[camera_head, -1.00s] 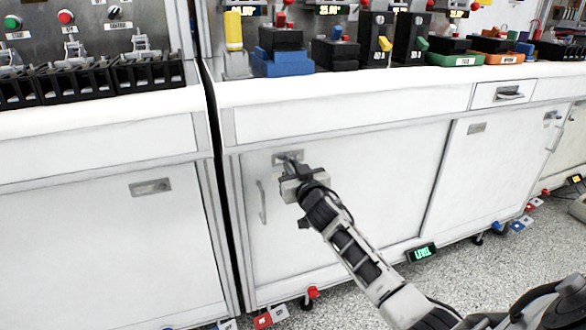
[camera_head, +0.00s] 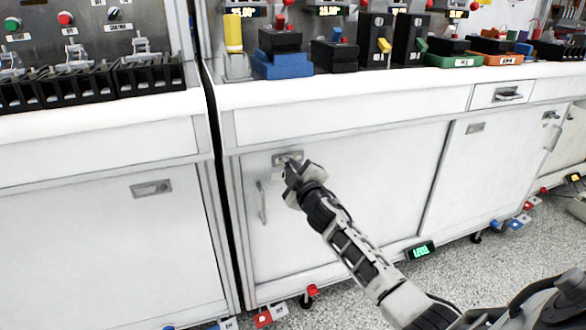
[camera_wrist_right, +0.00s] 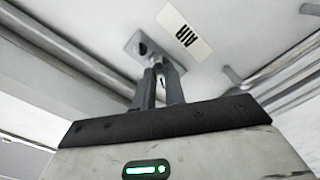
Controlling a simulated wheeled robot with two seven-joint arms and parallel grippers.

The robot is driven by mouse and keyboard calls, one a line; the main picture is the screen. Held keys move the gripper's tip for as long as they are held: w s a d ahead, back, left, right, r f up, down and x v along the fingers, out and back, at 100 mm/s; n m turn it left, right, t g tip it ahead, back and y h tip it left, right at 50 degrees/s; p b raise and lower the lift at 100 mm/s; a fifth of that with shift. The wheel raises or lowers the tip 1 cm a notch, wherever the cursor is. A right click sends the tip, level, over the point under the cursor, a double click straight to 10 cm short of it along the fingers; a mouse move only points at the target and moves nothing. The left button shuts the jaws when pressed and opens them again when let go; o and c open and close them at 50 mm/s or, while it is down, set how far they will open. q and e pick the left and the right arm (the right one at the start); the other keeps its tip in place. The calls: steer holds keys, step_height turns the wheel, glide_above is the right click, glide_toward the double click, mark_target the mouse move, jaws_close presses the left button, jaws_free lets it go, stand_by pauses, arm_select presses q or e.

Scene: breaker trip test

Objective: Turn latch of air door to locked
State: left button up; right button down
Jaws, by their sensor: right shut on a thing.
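The air door (camera_head: 380,190) is the white cabinet door in the middle of the head view, and it looks closed. Its latch (camera_head: 288,158) is on a small grey plate near the door's upper left corner. My right gripper (camera_head: 290,168) is at this latch, shut on it and tilted. In the right wrist view the two fingers (camera_wrist_right: 160,75) reach the latch plate (camera_wrist_right: 133,42), beside a white label reading AIR (camera_wrist_right: 186,38). The fingers partly hide the latch knob, so its exact angle cannot be told. My left gripper is not in view.
A vertical door handle (camera_head: 262,203) is just left of and below my gripper. Neighbouring cabinet doors have similar latch plates (camera_head: 151,188). The white counter edge (camera_head: 350,88) runs above, with breakers on it. Casters and small tags are near the speckled floor.

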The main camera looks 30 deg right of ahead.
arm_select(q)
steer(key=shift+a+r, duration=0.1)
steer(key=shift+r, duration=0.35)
arm_select(e)
steer(key=shift+n, duration=3.5)
steer(key=c, duration=1.5)
jaws_free()
steer(key=shift+o, duration=0.2)
steer(key=shift+s, duration=0.1)
